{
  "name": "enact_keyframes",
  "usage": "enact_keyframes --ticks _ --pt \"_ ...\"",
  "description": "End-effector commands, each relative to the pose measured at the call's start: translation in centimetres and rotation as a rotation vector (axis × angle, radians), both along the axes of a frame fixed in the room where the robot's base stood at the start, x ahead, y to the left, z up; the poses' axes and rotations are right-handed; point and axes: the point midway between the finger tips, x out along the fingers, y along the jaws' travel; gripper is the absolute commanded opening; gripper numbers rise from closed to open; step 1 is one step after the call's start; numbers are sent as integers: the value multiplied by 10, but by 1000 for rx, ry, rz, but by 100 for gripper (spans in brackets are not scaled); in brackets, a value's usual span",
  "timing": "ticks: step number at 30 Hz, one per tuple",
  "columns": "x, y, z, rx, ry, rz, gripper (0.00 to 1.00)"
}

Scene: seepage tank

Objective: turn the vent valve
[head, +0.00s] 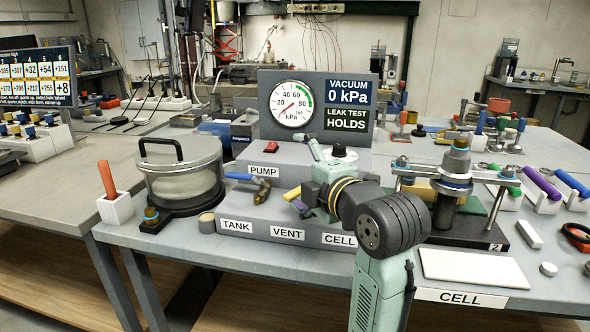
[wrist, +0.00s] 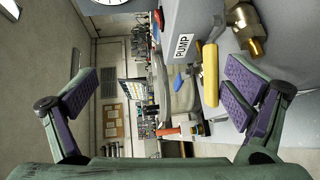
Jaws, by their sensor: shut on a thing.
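The vent valve's yellow lever handle (head: 292,193) stands above the VENT label on the grey valve block (head: 262,229). My gripper (head: 306,178) is at this handle, over the block, and hides the valve's body and the area around it. In the wrist view, the yellow handle (wrist: 210,75) lies between my gripper's purple pads (wrist: 160,92), close beside the right pad, with the left pad well away from it. A brass fitting (wrist: 246,28) shows at the upper right.
The blue-handled tank valve (head: 256,183) is just left of the vent valve. The lidded tank (head: 180,170) stands farther left. A metal clamp fixture (head: 455,180) is close on the right. The gauge panel (head: 318,105), reading VACUUM 0 kPa and LEAK TEST HOLDS, rises behind.

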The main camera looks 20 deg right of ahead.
Motion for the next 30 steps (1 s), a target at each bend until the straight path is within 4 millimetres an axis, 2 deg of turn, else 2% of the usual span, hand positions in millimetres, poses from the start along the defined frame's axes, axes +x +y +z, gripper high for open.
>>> enact_keyframes --ticks 1,13,14,16,17,24,30 --pt "-8 2 16 -9 -40 -1 72" --pt "-36 1 16 -8 -39 2 67" --pt "-38 0 16 -9 -40 2 62" --pt "-42 0 15 -9 -37 2 36" --pt "-44 -1 14 -9 -35 2 28" --pt "-55 -2 11 -8 -28 2 28" --pt "-56 -3 9 -8 -25 2 28"
